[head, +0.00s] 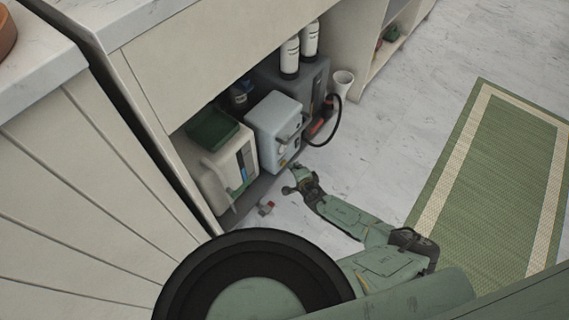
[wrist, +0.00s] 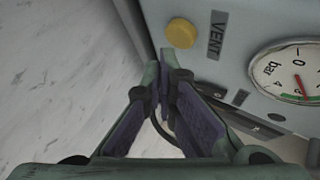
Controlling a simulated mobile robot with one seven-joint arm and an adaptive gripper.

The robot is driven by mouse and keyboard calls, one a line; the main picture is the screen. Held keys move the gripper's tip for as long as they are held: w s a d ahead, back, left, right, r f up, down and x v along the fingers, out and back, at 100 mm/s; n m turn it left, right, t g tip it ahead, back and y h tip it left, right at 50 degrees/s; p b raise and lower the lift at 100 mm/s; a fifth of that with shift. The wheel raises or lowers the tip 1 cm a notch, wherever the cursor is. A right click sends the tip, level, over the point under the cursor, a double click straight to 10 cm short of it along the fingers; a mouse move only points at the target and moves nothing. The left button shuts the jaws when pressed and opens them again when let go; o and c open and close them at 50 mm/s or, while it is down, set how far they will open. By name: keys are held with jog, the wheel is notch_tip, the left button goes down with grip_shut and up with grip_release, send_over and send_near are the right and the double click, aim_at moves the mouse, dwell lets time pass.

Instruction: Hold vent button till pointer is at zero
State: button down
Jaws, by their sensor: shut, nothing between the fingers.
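The vent button (wrist: 181,33) is a round yellow knob on a pale blue-grey panel, beside a dark VENT label (wrist: 217,36). The round white pressure gauge (wrist: 268,84) is at the right, cut off by the wrist view's edge. Its red pointer (wrist: 301,84) points down in the picture, away from the 0 near the top and towards the green arc. My gripper (wrist: 165,78) is shut and empty, its tips below the button in the picture; contact does not show. In the head view my gripper (head: 291,188) is low in front of the pale blue-grey machine (head: 274,125).
A cream machine with a green lid (head: 212,130) stands left of the blue-grey one. A dark grey unit with white bottles (head: 290,55) is behind. A black hose (head: 338,120) loops at its right. Open floor is right.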

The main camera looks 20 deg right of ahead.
jog(key=shift+w+a, duration=0.25)
jog(key=shift+w, duration=0.1)
jog(key=shift+w+a+p, duration=0.4)
jog(key=shift+p, duration=0.05)
dwell(2.0)
jog(key=shift+s+d, duration=0.1)
jog(key=shift+s, duration=0.05)
jog(key=shift+s+d, duration=0.55)
jog(key=shift+s, duration=0.05)
jog(key=shift+s+d, duration=0.1)
jog(key=shift+s+d+b, duration=0.4)
jog(key=shift+s+d, duration=0.35)
jog(key=shift+s, duration=0.2)
jog(key=shift+s+d+b, duration=0.35)
jog(key=shift+s+d, duration=0.35)
jog(key=shift+s, duration=0.25)
